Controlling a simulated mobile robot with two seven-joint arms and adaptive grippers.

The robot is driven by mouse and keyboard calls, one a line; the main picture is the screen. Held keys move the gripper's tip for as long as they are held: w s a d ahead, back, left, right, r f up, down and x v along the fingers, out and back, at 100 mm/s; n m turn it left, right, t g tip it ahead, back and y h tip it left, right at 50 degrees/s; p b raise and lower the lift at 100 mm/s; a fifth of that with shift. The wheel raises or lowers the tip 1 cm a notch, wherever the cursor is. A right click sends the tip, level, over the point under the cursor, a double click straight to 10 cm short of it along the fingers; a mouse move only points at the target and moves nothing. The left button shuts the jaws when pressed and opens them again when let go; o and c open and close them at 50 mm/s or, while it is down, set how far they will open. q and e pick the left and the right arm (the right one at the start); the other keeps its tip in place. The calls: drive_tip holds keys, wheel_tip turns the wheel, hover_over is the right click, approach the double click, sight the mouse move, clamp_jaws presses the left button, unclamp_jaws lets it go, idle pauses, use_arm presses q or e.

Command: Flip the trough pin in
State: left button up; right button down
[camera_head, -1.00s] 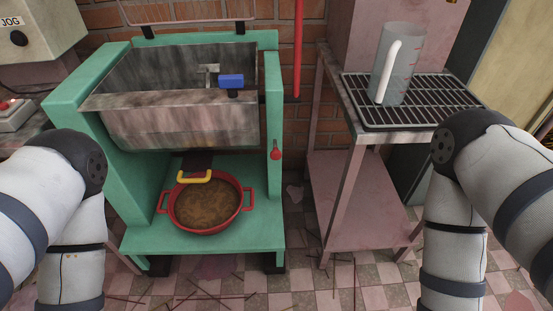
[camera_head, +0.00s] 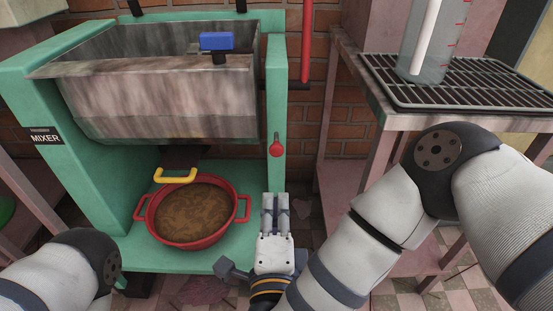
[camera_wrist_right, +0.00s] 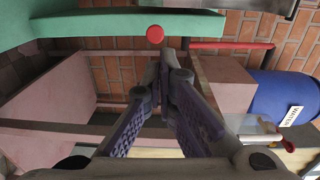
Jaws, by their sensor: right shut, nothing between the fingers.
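The trough pin, seen as a red round knob (camera_head: 276,149), sits on the right post of the green mixer frame (camera_head: 274,100). The metal trough (camera_head: 160,98) hangs upright in the frame. My right gripper (camera_head: 276,200) is below the knob, shut and empty, pointing up toward it. In the right wrist view the knob (camera_wrist_right: 155,34) is just beyond the closed fingertips (camera_wrist_right: 162,62), with a gap between. My left arm shows at the lower left, but its gripper is out of view.
A red pot (camera_head: 192,215) of brown mix stands on the mixer base, left of my right gripper. A yellow handle (camera_head: 176,176) is above it. To the right are a rack (camera_head: 470,85) with a measuring jug (camera_head: 437,45). A blue barrel (camera_wrist_right: 275,95) shows in the wrist view.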

sight(276, 148)
drive_tip(key=w+b, duration=0.2)
drive_tip(key=w, duration=0.2)
drive_tip(key=w+b, duration=0.2)
drive_tip(key=w, duration=0.2)
drive_tip(key=w+f+b, duration=0.1)
drive_tip(key=w+b, duration=0.1)
drive_tip(key=w, duration=0.3)
drive_tip(key=shift+d, duration=0.1)
use_arm(q)
drive_tip(key=shift+g, duration=0.4)
drive_tip(key=shift+s+d+f, duration=0.1)
drive_tip(key=shift+s+f, duration=0.2)
drive_tip(key=shift+f, duration=0.55)
drive_tip(key=shift+s+a+f, duration=0.1)
drive_tip(key=shift+s+f, duration=0.2)
drive_tip(key=shift+f, duration=0.6)
drive_tip(key=shift+s+d+f, duration=0.1)
drive_tip(key=shift+s+f, duration=0.2)
drive_tip(key=shift+f, duration=0.55)
use_arm(e)
drive_tip(key=shift+w+r, duration=0.15)
drive_tip(key=shift+w, duration=0.35)
drive_tip(key=shift+w, duration=0.1)
drive_tip(key=w+b, duration=0.1)
drive_tip(key=w, duration=0.2)
drive_tip(key=shift+w, duration=0.4)
use_arm(q)
drive_tip(key=shift+s+f, duration=0.2)
drive_tip(key=shift+f, duration=0.2)
